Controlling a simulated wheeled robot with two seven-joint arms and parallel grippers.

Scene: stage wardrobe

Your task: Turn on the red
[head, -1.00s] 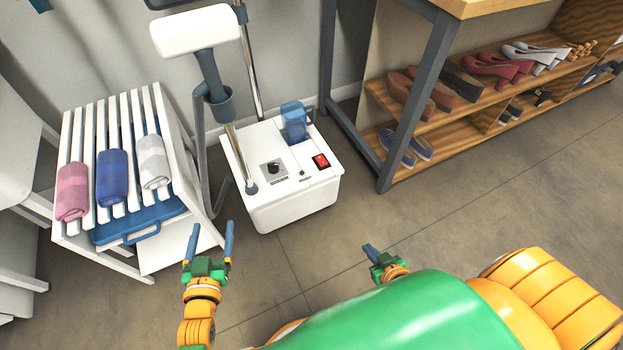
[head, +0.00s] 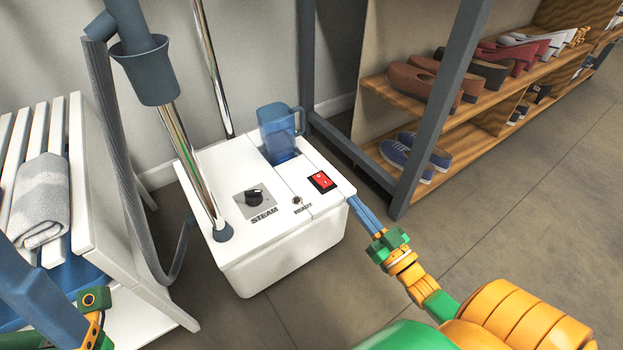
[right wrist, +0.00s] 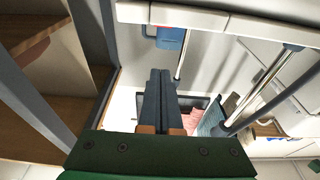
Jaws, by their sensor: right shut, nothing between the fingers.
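The red rocker switch (head: 321,181) is on the top of the white steamer base (head: 285,245), near its right edge in the head view. My right gripper (head: 354,202) is shut and empty. Its blue fingertips are beside the base's right edge, to the right of and a little below the switch in the picture, and appear apart from the switch. In the right wrist view the closed dark fingers (right wrist: 160,78) point away from the camera. My left gripper shows only in part at the lower left of the head view; its jaw opening is cut off.
A black STEAM dial (head: 254,197), a blue water tank (head: 278,135) and a chrome pole (head: 190,160) are on the base. A white slatted rack with a grey towel (head: 42,200) stands left. A dark metal post (head: 440,110) and shoe shelves stand right. Floor in front is clear.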

